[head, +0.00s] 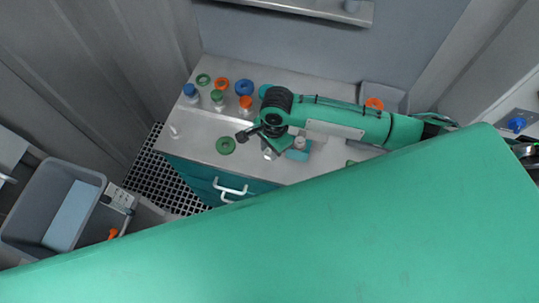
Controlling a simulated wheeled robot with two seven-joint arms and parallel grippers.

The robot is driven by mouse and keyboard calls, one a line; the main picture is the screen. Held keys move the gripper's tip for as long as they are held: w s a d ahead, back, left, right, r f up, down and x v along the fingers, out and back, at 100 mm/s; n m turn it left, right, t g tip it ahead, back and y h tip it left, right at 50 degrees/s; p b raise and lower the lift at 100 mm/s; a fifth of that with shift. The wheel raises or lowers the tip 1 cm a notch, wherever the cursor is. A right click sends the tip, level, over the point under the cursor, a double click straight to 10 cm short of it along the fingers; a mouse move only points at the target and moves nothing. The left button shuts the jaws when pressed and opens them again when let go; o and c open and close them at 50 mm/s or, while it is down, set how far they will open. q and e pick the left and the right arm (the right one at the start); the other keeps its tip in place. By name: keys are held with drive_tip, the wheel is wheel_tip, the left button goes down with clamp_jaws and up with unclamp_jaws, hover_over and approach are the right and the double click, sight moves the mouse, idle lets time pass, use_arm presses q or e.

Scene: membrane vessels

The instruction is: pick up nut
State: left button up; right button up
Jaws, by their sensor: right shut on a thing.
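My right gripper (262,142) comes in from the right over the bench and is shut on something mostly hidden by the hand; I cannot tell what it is. Ring-shaped nuts lie on the bench: a green one (203,79), an orange one (221,84) and a blue one (244,87) at the back left, and a green one (225,146) just left of the gripper, apart from it. A blue piece (263,91) behind my arm is partly hidden. Another orange ring (374,103) is in the grey tray (396,93) at the right. My left gripper is not in view.
Vessels with a blue cap (191,90), a green cap (217,97) and an orange cap (246,103) stand at the back left. A teal holder (298,153) with a pale vessel (300,142) is close right of my gripper. A grey bin (92,178) is at far left.

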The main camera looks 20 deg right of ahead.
wheel_tip(320, 180, up, 15)
drive_tip(key=b, duration=0.1)
drive_tip(key=shift+b, duration=0.35)
drive_tip(key=shift+w, duration=0.1)
idle(0.4)
